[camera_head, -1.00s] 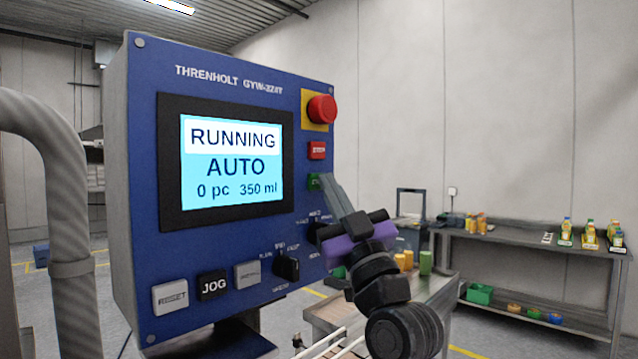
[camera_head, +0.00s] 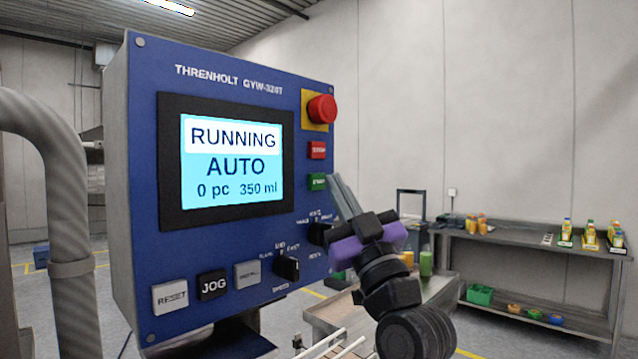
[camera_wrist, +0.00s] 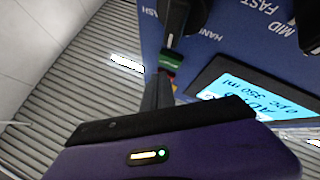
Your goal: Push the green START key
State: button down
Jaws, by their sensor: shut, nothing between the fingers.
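The green START key (camera_head: 317,181) is on the right side of the blue control panel (camera_head: 230,95), below the red STOP key (camera_head: 317,150). My gripper (camera_head: 336,179) is shut and empty. Its fingertips are just right of the green key in the head view, apart from it by a small gap. In the wrist view the green key (camera_wrist: 171,58) shows past the fingers (camera_wrist: 160,78). The screen (camera_head: 232,162) reads RUNNING, AUTO, 0 pc, 350 ml.
A red emergency knob (camera_head: 321,109) on a yellow plate is above the keys. Rotary selectors (camera_head: 287,267) and the RESET (camera_head: 170,296) and JOG (camera_head: 213,284) keys are lower on the panel. A workbench (camera_head: 530,248) with bottles stands at the right.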

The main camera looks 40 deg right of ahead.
jog(key=s, duration=0.5)
jog(key=shift+d, duration=0.1)
dwell(0.4)
dwell(0.8)
